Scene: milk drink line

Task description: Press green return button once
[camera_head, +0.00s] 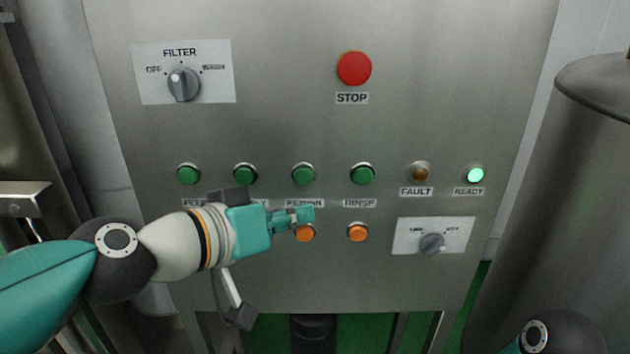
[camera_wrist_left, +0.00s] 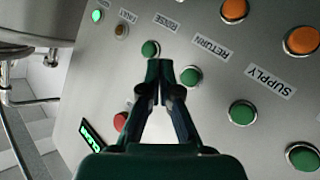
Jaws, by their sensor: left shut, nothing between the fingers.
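The green return button (camera_head: 303,173) is on the steel control panel, in the row of green buttons, with its RETURN label partly covered below. In the left wrist view the return button (camera_wrist_left: 190,76) shows just right of the fingertips, near its RETURN label. My left gripper (camera_head: 308,214) is shut and empty. In the head view its tips appear below the return button and over the top edge of an orange button (camera_head: 304,233). I see no contact with the return button; the gap to the panel is hard to judge. My right gripper is out of view.
The green rinse button (camera_head: 362,173) is to the right and another green button (camera_head: 245,173) to the left. A second orange button (camera_head: 358,232) is below rinse. The red STOP button (camera_head: 354,68) is above. The ready lamp (camera_head: 476,174) is lit green. A steel tank (camera_head: 570,200) stands right.

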